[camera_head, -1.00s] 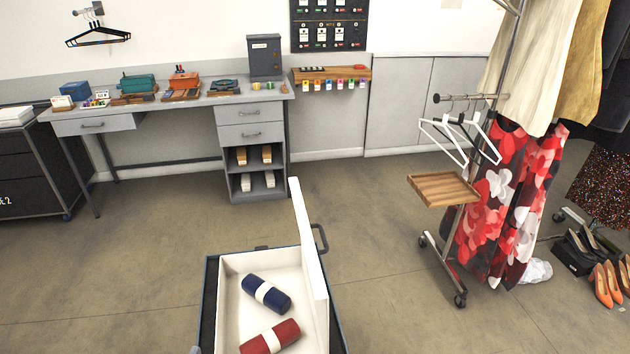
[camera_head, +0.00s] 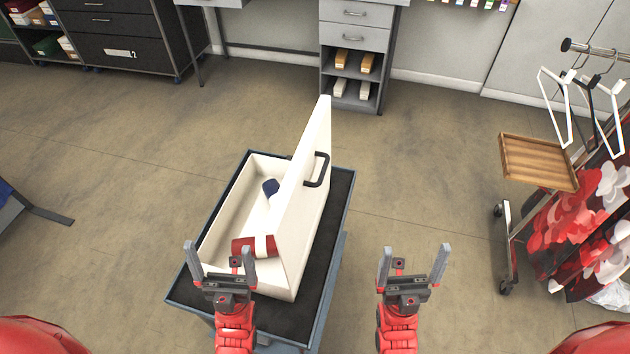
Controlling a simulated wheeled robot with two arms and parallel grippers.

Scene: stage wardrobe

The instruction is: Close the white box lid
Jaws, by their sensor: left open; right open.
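The white box (camera_head: 229,211) stands on a dark-topped cart. Its white lid (camera_head: 301,222) stands up steeply along the box's right side, with a dark handle (camera_head: 317,169) on its outer face. Inside lie a red roll with a white band (camera_head: 245,247) and a blue roll (camera_head: 271,187), partly hidden by the lid. My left gripper (camera_head: 220,262) is open and empty at the near end of the box, in front of it in the picture. My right gripper (camera_head: 413,262) is open and empty, to the right of the cart and apart from the lid.
The cart (camera_head: 339,202) has a bare dark strip right of the lid. A clothes rack with a wooden tray (camera_head: 538,161) and white hangers stands at the right. A grey desk with drawers (camera_head: 355,38) is behind.

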